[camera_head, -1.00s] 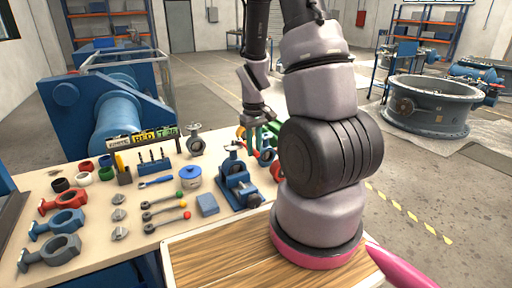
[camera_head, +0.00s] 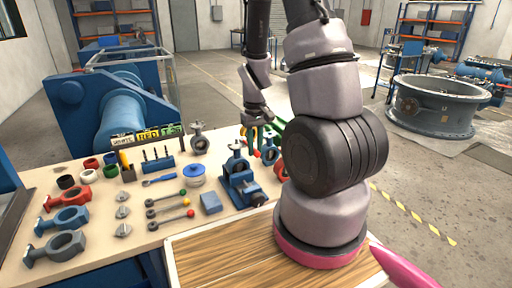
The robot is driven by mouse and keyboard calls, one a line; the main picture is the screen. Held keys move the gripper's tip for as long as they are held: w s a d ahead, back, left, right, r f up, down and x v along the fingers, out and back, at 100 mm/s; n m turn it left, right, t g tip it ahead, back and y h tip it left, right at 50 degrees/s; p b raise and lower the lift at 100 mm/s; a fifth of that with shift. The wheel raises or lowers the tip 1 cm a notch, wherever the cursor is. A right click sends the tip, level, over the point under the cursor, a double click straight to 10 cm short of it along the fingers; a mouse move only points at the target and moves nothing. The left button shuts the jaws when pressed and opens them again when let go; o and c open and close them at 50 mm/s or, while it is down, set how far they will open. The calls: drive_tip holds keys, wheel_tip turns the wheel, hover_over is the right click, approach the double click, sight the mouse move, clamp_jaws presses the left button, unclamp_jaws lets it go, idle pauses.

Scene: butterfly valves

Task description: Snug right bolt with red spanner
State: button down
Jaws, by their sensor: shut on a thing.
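My gripper (camera_head: 257,124) is low over the back right part of the workbench (camera_head: 105,258), partly hidden by my arm. Its fingers are shut on a slim thing. A blue vise-like fixture (camera_head: 240,186) stands just in front. The right bolt cannot be picked out.
Levers with green, yellow and red balls (camera_head: 190,213) lie mid-bench. Red (camera_head: 70,196), blue (camera_head: 62,218) and grey (camera_head: 55,246) valve bodies lie at left.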

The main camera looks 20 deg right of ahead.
drive_tip(key=shift+s+a, duration=0.1)
drive_tip(key=shift+a, duration=0.05)
drive_tip(key=shift+a+m, duration=0.45)
drive_tip(key=shift+m, duration=0.15)
drive_tip(key=shift+a+m, duration=0.55)
drive_tip(key=shift+m, duration=0.05)
drive_tip(key=shift+a, duration=0.1)
idle(0.4)
drive_tip(key=shift+w+a+m, duration=0.3)
drive_tip(key=shift+a+m, duration=0.15)
drive_tip(key=shift+m, duration=0.15)
drive_tip(key=shift+w+a+m, duration=0.2)
drive_tip(key=shift+a+m, duration=0.3)
drive_tip(key=shift+m, duration=0.1)
